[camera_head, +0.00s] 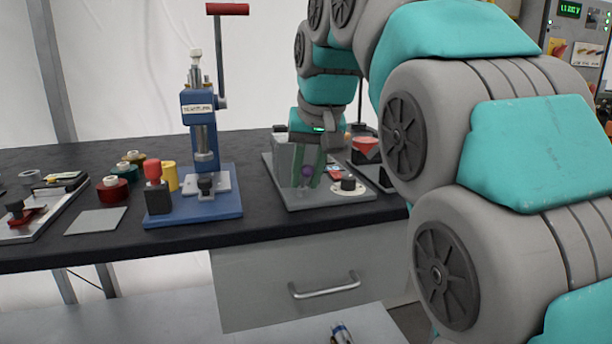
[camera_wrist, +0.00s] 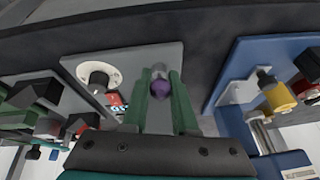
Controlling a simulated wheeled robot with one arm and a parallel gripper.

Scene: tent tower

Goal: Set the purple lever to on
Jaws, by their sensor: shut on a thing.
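The purple lever (camera_head: 307,171) is a small purple ball knob on a grey panel (camera_head: 310,203) near the right end of the black bench. In the wrist view the purple knob (camera_wrist: 159,88) sits between the two green fingers of my gripper (camera_wrist: 158,82), near their tips. My gripper (camera_head: 307,180) points down at the panel in the head view and is shut on the lever. The lever's stem and its on/off markings are mostly hidden by the fingers. A black knob on a white dial (camera_head: 348,186) is on the same panel, with a small red and blue label.
A blue press (camera_head: 205,125) with a red handle stands left of the panel. A red-topped device (camera_head: 365,150) stands close on the right. Several tape rolls (camera_head: 112,188) and a grey square plate (camera_head: 96,221) lie further left. A drawer (camera_head: 310,280) is below the bench top.

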